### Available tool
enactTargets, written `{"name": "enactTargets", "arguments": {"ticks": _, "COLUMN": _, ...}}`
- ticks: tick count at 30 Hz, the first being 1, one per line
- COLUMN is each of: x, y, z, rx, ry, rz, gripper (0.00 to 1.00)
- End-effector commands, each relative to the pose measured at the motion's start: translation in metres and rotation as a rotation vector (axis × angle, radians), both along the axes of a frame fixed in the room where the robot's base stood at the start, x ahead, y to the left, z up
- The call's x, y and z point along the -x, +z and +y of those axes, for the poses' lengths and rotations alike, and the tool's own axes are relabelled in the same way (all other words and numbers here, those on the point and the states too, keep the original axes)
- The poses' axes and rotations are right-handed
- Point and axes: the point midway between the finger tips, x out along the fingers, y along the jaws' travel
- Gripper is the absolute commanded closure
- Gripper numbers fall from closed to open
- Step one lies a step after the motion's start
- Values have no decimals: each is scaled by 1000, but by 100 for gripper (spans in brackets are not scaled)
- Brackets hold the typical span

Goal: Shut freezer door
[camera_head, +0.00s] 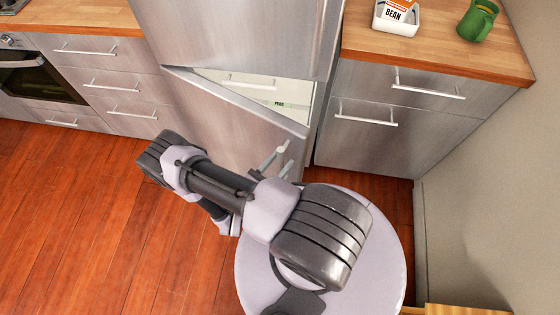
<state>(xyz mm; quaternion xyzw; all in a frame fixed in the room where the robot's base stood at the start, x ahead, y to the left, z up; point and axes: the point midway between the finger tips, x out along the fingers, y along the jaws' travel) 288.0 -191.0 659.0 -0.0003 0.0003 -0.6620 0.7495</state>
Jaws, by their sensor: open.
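The freezer door (235,115) is the lower steel door of the fridge. It stands ajar, with its top edge slanting out from the left side and its free right edge forward of the cabinet. A white interior with drawers (255,82) shows through the gap. My gripper (288,154) appears as two light, spread fingers, open and empty, in front of the door's outer face near its free edge. I cannot tell whether it touches the door. My arm hides the lower part of the door and my wrist.
The upper fridge door (245,35) is shut. Steel drawers (375,120) stand to the right, under a wooden counter (440,45) with a white bean container (397,18) and a green mug (478,20). An oven (35,75) is at left. The wooden floor (80,210) is clear at left.

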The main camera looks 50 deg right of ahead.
Motion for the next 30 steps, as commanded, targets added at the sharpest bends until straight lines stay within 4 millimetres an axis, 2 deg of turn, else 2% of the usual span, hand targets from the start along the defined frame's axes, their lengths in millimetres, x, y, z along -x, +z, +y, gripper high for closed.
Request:
{"name": "enactTargets", "arguments": {"ticks": 7, "x": 0, "y": 0, "z": 1, "rx": 0, "ry": 1, "rz": -1, "gripper": 57}}
{"name": "enactTargets", "arguments": {"ticks": 11, "x": 0, "y": 1, "z": 12, "rx": 1, "ry": 4, "rz": 0, "gripper": 57}}
{"name": "enactTargets", "arguments": {"ticks": 17, "x": 4, "y": 2, "z": 48, "rx": 1, "ry": 7, "rz": 0, "gripper": 57}}
{"name": "enactTargets", "arguments": {"ticks": 30, "x": 18, "y": 1, "z": 149, "rx": -2, "ry": 4, "rz": -2, "gripper": 57}}
